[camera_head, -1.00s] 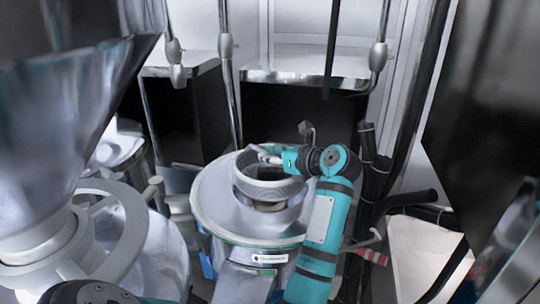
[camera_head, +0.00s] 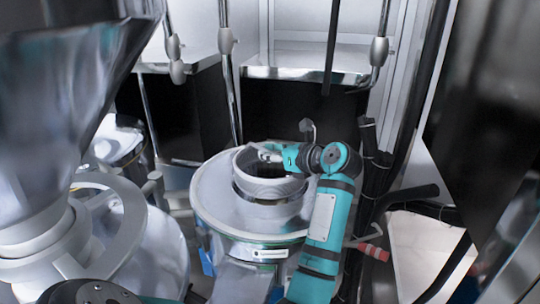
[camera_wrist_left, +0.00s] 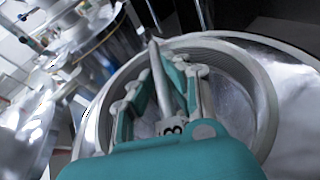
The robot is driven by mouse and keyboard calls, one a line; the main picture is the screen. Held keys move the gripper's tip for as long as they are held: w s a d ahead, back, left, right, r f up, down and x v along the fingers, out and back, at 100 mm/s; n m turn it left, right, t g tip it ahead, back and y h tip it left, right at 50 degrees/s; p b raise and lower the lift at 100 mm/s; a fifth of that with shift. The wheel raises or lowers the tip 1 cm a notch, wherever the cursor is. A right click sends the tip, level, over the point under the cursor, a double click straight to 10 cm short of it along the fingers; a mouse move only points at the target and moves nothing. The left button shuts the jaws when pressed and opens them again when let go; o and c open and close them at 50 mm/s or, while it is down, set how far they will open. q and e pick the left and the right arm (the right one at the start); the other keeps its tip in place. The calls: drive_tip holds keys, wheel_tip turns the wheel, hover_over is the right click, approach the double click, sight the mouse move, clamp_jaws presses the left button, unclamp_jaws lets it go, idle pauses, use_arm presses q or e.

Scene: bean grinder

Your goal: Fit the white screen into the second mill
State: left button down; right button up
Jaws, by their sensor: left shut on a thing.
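The white screen (camera_head: 270,187) is a pale grey-white ring with an open middle. My left gripper (camera_head: 268,153) is shut on its far rim, and the rim also shows in the left wrist view (camera_wrist_left: 262,95). The second mill (camera_head: 215,200) is the round, pale metal body below it, with a label on its front. The screen is over the mill's central opening, roughly in line with it. A lower ring shows just under the screen's near edge. Whether the two touch or a small gap is left, I cannot tell. My right gripper is not in view.
Another mill with a large metal funnel (camera_head: 65,130) stands close on the left. Dark pipes and cables (camera_head: 375,170) rise just right of my left arm. A red-tipped handle (camera_head: 372,251) sticks out there. Dark cabinets (camera_head: 290,105) stand behind.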

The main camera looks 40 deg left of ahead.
use_arm(q)
drive_tip(key=shift+r, duration=0.1)
idle(0.9)
drive_tip(key=shift+b, duration=0.55)
idle(0.5)
drive_tip(key=shift+f+b, duration=1.35)
drive_tip(key=shift+f, duration=0.2)
drive_tip(key=shift+f+b, duration=1.5)
drive_tip(key=shift+f, duration=0.15)
drive_tip(key=shift+f+b, duration=0.5)
drive_tip(key=shift+f, duration=0.05)
